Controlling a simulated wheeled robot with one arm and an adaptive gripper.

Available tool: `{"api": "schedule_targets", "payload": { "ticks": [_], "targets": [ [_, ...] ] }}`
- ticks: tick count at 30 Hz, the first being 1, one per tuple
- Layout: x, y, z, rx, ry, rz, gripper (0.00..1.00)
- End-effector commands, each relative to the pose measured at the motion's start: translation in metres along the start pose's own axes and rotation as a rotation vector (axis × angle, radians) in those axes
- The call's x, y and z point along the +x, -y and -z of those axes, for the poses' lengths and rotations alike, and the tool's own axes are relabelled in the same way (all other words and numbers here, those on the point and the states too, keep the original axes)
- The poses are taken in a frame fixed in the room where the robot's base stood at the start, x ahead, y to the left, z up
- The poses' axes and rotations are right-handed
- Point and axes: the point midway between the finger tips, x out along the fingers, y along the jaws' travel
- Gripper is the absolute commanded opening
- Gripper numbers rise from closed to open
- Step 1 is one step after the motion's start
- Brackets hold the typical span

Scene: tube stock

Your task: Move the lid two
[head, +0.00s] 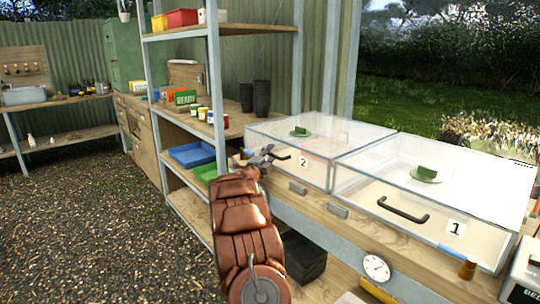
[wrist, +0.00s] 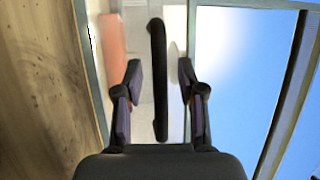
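Lid two is the clear top (head: 315,135) of the left glass box, which bears a "2" label (head: 304,162) on its front. Its dark bar handle (head: 283,157) is at the front, left of the label. My gripper (head: 268,154) is at that handle. In the wrist view, the gripper (wrist: 160,66) is open, with one finger on each side of the handle (wrist: 158,85) and a gap on both sides. The lid looks closed. The box holds a small green block on a dish (head: 299,132).
A second glass box with a "1" label (head: 455,228) and a dark handle (head: 403,210) stands to the right. A shelf post (head: 215,95) rises just left of my gripper. Blue (head: 192,153) and green trays sit on the shelf behind. A gauge (head: 376,267) is at the lower right.

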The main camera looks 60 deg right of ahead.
Motion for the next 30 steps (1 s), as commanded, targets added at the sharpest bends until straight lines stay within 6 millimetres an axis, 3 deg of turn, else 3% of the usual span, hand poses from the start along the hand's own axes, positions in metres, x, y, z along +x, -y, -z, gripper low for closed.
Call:
{"api": "schedule_targets", "payload": {
  "ticks": [6, 18, 30],
  "targets": [
    [0.0000, -0.0001, 0.0001, 0.000, 0.000, -0.001, 0.39],
    [-0.0001, -0.0002, 0.0000, 0.000, 0.001, -0.001, 0.00],
    [-0.0001, -0.0004, 0.0001, 0.000, 0.001, -0.001, 0.00]
  ]
}}
